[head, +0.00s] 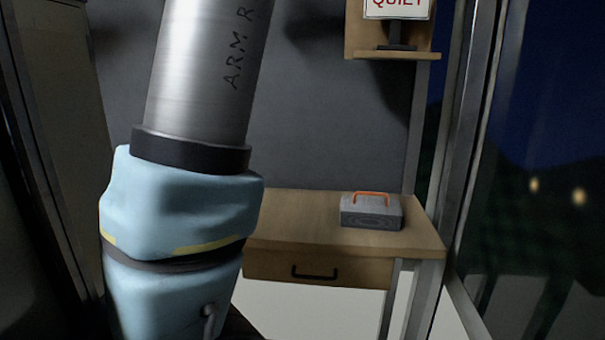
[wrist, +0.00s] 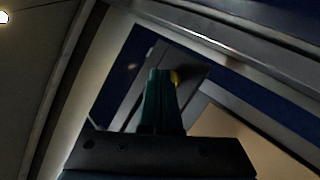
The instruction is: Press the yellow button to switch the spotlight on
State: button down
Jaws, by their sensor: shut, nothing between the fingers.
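The yellow button (wrist: 174,77) shows in the wrist view as a small yellow patch at the right of my fingertips, partly hidden by them. It appears to sit on a dark grey panel (wrist: 195,71). My gripper (wrist: 159,75) is shut and empty, its green fingers together and pointing toward the panel, close to the button in the picture. I cannot tell whether the fingertips touch it. The head view shows neither the button nor my gripper, only my arm. The spotlight is not clearly identifiable; a small bright spot (wrist: 3,16) shows at the upper left in the wrist view.
In the head view a wooden desk (head: 300,213) with a drawer (head: 345,270) carries a grey box with an orange handle (head: 371,213). A QUIET sign (head: 397,8) stands on a wall shelf (head: 370,51). A dark window (head: 550,150) is at the right.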

jog(key=shift+w, duration=0.15)
dwell(0.4)
jog(key=shift+w, duration=0.3)
dwell(0.3)
jog(key=shift+s, duration=0.4)
jog(key=s+b, duration=0.1)
jog(key=s, duration=0.5)
jog(key=shift+a, duration=0.4)
